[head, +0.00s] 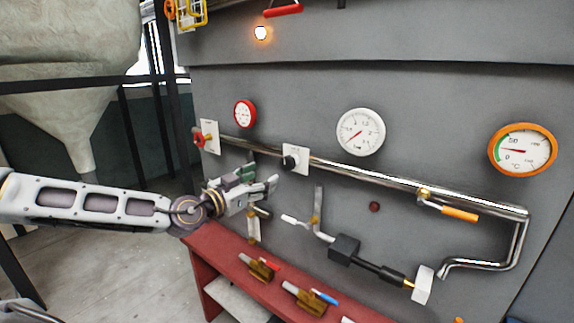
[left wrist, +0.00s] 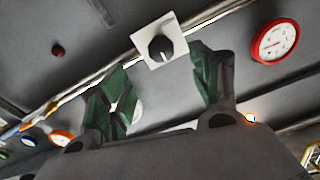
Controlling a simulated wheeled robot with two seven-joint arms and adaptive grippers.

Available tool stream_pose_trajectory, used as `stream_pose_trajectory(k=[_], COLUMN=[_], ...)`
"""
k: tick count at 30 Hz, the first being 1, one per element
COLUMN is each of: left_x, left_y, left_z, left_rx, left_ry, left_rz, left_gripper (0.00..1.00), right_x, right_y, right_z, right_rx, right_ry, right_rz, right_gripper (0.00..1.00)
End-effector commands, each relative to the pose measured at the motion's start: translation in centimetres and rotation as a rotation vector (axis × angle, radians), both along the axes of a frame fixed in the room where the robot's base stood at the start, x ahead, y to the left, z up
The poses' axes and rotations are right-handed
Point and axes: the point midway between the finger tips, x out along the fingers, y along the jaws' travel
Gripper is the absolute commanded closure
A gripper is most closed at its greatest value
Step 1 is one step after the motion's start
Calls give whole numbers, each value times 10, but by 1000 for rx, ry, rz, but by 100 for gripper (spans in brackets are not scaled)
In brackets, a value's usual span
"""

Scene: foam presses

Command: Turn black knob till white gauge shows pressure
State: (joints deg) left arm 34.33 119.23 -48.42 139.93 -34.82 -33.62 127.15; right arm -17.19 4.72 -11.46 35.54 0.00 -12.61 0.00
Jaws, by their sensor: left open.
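The black knob (head: 289,162) sits on a white square plate on the grey panel, at the steel pipe. In the left wrist view the knob (left wrist: 161,49) lies ahead, between and beyond my green-padded fingertips. The white gauge (head: 360,132) is up and right of the knob; its red needle points to the lower left. My left gripper (head: 268,190) is open, just left of and below the knob in the head view, and apart from it. My right gripper is not in view.
A red gauge (head: 245,113) and a red knob (head: 199,138) are left of the black knob. An orange gauge (head: 522,150) and an orange-handled valve (head: 459,213) are at right. Metal fittings project from the panel below. A red ledge (head: 228,251) runs underneath.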

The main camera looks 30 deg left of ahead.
Motion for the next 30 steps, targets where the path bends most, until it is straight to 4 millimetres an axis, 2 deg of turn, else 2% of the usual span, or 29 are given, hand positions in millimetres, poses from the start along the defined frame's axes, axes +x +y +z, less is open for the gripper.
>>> stream_pose_trajectory(k=[30], left_x=[51], left_y=[-4], left_z=[0], left_rx=[-2], left_ry=[1], left_rz=[0], left_gripper=[37], right_x=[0], right_y=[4], right_z=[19], right_rx=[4], right_ry=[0], right_rz=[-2], right_gripper=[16])
